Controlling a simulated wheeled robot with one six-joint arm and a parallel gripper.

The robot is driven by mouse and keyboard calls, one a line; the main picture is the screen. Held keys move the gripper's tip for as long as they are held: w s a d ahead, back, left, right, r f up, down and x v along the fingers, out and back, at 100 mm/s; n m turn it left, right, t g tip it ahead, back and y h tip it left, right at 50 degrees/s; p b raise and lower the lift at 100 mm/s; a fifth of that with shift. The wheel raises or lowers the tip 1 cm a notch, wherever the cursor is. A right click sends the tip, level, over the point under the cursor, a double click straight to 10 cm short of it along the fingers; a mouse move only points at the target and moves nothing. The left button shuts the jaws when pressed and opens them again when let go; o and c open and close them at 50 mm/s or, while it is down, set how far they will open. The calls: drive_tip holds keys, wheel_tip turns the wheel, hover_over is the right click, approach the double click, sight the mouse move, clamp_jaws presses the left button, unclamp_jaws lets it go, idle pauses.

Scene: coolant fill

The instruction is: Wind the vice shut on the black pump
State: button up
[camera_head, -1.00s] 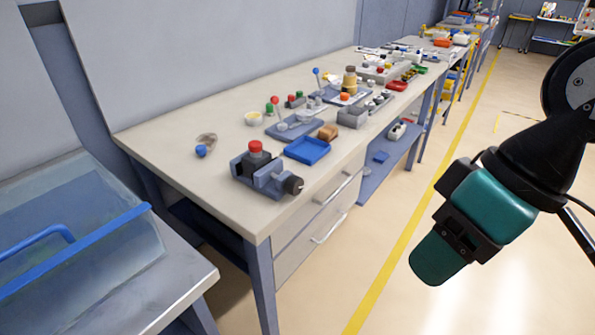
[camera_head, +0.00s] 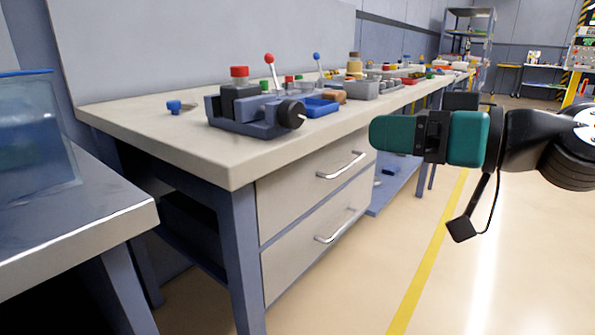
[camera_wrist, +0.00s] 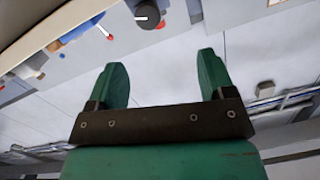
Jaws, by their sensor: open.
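The blue-grey vice (camera_head: 238,125) stands at the near end of the workbench. The black pump (camera_head: 240,92), with a red cap (camera_head: 239,72), sits upright between its jaws; I cannot tell whether both jaws touch it. The vice's dark round knob (camera_head: 291,114) faces right, towards my arm. My gripper (camera_head: 378,133) is level, right of the knob and apart from it. In the wrist view its two green fingers (camera_wrist: 163,80) are spread and empty. The knob (camera_wrist: 147,14) shows beyond them at the top edge, a little left of the gap's middle.
A blue tray (camera_head: 321,107) lies just behind the vice. A blue-capped item (camera_head: 175,107) lies to its left. The bench top (camera_head: 150,128) has bare room at the front left. Drawer handles (camera_head: 340,167) stick out below the bench edge.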

sight(298, 117)
drive_tip(key=shift+t, duration=0.7)
drive_tip(key=x, duration=1.1)
drive_tip(key=w+d+x, duration=0.1)
drive_tip(key=x, duration=0.5)
drive_tip(key=shift+w+f+p, duration=0.1)
drive_tip(key=shift+f+p, duration=0.05)
drive_tip(key=shift+p, duration=0.2)
drive_tip(key=c, duration=0.9)
drive_tip(key=shift+m+p, duration=0.35)
drive_tip(key=shift+m, duration=0.55)
drive_tip(key=shift+c, duration=0.2)
drive_tip(key=o, duration=0.9)
